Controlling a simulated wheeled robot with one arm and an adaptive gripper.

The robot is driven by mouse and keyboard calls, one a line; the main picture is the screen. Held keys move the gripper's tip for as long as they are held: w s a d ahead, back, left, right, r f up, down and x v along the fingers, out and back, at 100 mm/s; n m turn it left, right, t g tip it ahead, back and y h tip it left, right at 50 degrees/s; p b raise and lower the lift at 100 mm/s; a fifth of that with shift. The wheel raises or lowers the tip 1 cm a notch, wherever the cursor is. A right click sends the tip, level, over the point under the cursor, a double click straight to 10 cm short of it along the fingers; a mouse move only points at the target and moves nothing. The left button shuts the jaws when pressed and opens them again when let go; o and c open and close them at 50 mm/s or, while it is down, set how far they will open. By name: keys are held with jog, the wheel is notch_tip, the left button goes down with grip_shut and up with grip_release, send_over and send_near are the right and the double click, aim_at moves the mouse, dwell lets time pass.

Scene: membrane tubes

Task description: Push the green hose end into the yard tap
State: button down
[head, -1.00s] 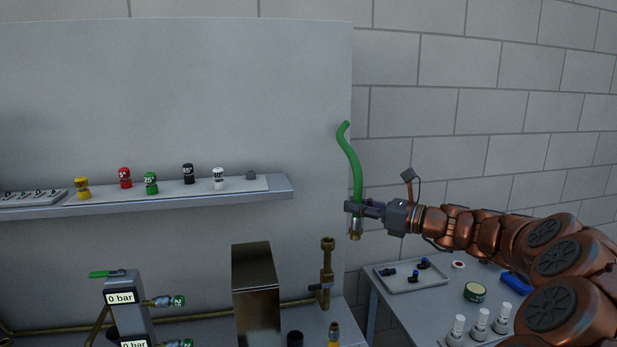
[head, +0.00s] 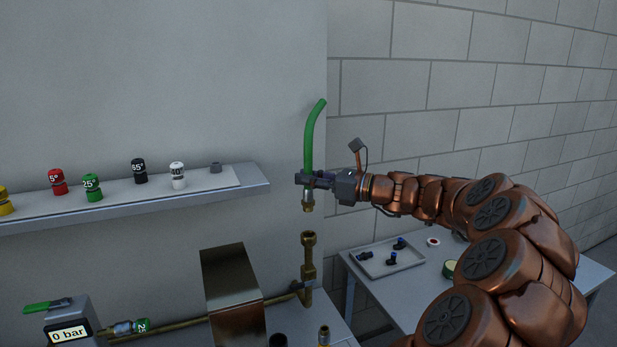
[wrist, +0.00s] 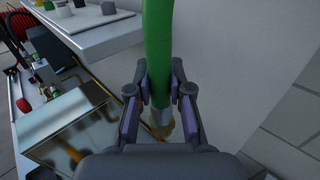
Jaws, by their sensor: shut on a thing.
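The green hose (head: 311,140) stands upright in my gripper (head: 308,180), its upper part curving to the right in the head view. My gripper is shut on it just above the brass hose end (head: 308,205), which points down. The brass yard tap (head: 308,258) rises from the pipe below, its open top facing up. The hose end is above the tap's mouth, roughly in line in the head view, with a visible gap between them. In the wrist view the hose (wrist: 157,50) runs between both fingers, and its metal end (wrist: 161,125) shows beyond them. The tap cannot be made out there.
A metal box (head: 230,290) stands left of the tap. A shelf (head: 245,184) with several coloured nozzles is on the wall panel at left. A side table at right holds a tray (head: 376,268) of small fittings.

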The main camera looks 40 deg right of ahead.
aim_at(309, 210)
jog(key=shift+r, duration=0.15)
jog(key=shift+f+b, duration=1.1)
jog(key=shift+f, duration=1.9)
jog(key=shift+s, duration=0.1)
jog(key=shift+p, duration=0.95)
jog(key=shift+f+b, duration=0.6)
jog(key=shift+f, duration=0.7)
jog(key=c, duration=1)
grip_release()
jog(key=v, duration=1.2)
jog(key=shift+d, duration=0.1)
